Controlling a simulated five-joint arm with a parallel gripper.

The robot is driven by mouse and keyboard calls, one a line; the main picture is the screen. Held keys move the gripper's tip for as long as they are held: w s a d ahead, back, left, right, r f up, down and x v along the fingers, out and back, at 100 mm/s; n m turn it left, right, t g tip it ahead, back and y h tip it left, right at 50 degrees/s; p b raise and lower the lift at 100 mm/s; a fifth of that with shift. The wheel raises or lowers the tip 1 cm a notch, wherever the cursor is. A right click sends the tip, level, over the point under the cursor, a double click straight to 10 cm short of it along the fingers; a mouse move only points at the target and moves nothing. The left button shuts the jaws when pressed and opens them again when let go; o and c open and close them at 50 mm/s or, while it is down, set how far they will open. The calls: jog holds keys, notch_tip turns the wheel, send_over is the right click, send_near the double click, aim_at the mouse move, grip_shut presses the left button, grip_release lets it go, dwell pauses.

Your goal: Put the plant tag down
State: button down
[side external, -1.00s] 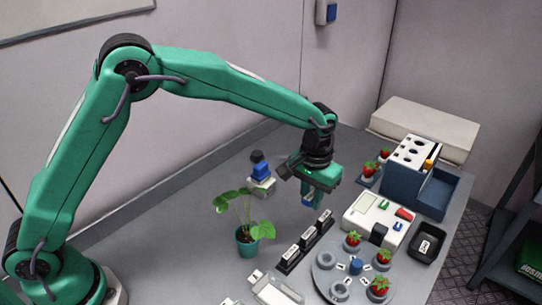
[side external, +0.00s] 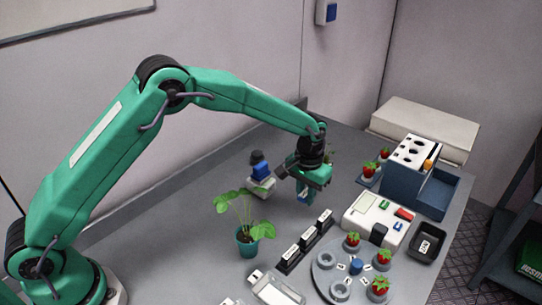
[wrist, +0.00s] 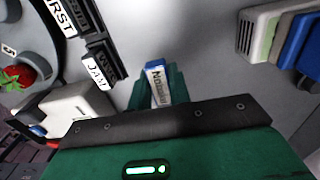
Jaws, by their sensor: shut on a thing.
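My gripper (side external: 303,196) is shut on the plant tag, a small tag with a blue edge and a white printed face. In the wrist view the tag (wrist: 157,84) stands between the green fingertips (wrist: 158,92), its lettering partly readable. The tag is over the grey bench, behind the black label rack (side external: 286,266). I cannot tell whether its lower end touches the bench.
A potted seedling (side external: 246,246) stands at front left, and a white stand with a blue block (side external: 260,173) at left. A white box (side external: 363,211), a round berry tray (side external: 324,262) and a blue rack (side external: 402,180) are to the right.

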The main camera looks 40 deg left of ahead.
aim_at(306, 192)
jog(key=shift+f, duration=1.1)
jog(key=shift+f, duration=0.15)
jog(key=c, duration=1.3)
grip_release()
notch_tip(306, 192, up, 12)
jog(key=shift+r, duration=0.2)
